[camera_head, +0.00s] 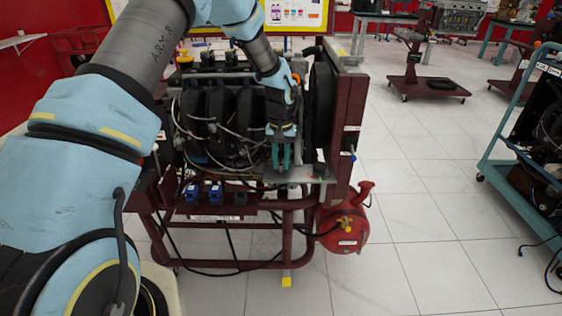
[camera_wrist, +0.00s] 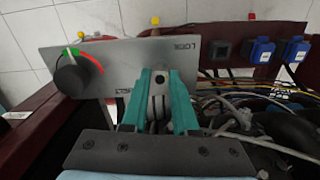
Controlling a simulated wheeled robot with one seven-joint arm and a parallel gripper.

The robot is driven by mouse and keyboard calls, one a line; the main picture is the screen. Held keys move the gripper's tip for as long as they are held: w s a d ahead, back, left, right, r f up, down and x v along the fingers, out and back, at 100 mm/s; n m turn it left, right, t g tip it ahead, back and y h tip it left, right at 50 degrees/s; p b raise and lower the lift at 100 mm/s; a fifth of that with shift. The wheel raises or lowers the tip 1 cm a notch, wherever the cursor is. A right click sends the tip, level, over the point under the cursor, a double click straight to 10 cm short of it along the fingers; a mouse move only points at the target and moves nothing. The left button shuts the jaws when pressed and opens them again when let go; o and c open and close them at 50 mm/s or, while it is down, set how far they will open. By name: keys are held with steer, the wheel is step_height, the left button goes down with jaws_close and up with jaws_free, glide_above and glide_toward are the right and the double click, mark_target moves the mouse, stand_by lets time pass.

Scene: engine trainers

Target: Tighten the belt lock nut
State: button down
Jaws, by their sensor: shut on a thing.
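My gripper (camera_head: 281,165) reaches down to a grey metal plate (camera_head: 300,177) at the front right of the engine trainer. In the wrist view its teal fingers (camera_wrist: 160,75) are close together over the middle of the plate (camera_wrist: 110,52), shut on what appears to be the belt lock nut. Lettering beside the fingers reads LOCK and, partly covered, BELT. A black knob (camera_wrist: 72,76) with a green mark and a red arc sits on the plate to the left; it also shows in the head view (camera_head: 320,170).
The engine (camera_head: 225,115) with loose wires stands behind the plate in a dark red frame (camera_head: 346,130). Blue sockets (camera_wrist: 262,50) are on a rail nearby. A red tank (camera_head: 343,228) sits low at the right. A teal cart (camera_head: 500,140) stands farther right, with clear floor between.

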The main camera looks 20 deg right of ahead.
steer(key=shift+m, duration=0.4)
steer(key=m, duration=0.4)
steer(key=shift+m+p, duration=0.3)
steer(key=m+p, duration=0.1)
steer(key=m, duration=0.4)
steer(key=shift+d, duration=0.1)
steer(key=m+p, duration=0.1)
steer(key=m, duration=0.5)
steer(key=shift+r, duration=0.1)
steer(key=m+p, duration=0.1)
steer(key=m, duration=0.4)
steer(key=shift+m+p, duration=0.3)
steer(key=c, duration=0.7)
jaws_free()
